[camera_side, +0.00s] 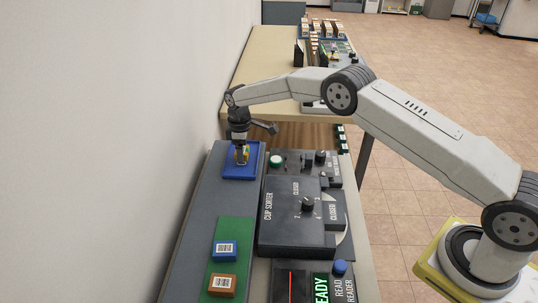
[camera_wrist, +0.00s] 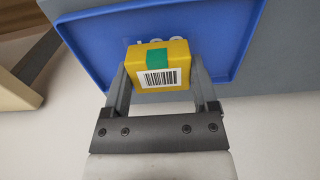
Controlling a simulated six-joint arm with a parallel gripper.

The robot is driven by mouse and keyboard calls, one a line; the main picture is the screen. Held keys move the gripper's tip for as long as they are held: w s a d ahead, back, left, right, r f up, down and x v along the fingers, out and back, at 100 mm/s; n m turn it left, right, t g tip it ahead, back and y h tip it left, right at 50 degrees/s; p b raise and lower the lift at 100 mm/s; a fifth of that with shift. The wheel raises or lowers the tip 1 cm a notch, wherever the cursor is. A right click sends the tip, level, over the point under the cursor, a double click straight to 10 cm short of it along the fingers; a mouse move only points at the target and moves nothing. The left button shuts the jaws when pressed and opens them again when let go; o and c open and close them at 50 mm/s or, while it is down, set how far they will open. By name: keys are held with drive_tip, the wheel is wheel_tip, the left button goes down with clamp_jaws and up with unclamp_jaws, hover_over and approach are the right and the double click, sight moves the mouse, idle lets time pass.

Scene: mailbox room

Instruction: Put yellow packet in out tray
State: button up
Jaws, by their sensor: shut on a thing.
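The yellow packet (camera_wrist: 177,52) has a white barcode label and a green patch, and sits between the fingers of my gripper (camera_wrist: 158,90) in the wrist view. My gripper is shut on it. In the side view the packet (camera_side: 242,156) shows as a small yellow patch under my gripper (camera_side: 241,150), over the blue tray (camera_side: 230,174). The blue tray (camera_wrist: 86,48) fills the wrist view behind the packet, with pale lettering partly hidden by it. I cannot tell whether the packet touches the tray floor.
A green mat (camera_side: 232,258) holds a blue packet (camera_side: 224,250) and an orange-brown packet (camera_side: 222,284). A dark cup sorter (camera_side: 290,217) with a knob stands right of the tray. A reader (camera_side: 319,285) with a READY display is at the front. A wall runs along the left.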

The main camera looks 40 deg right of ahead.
drive_tip(key=shift+f, duration=0.7)
idle(0.3)
drive_tip(key=o, duration=1.3)
drive_tip(key=shift+c, duration=0.2)
drive_tip(key=shift+r, duration=0.1)
drive_tip(key=shift+r, duration=2.9)
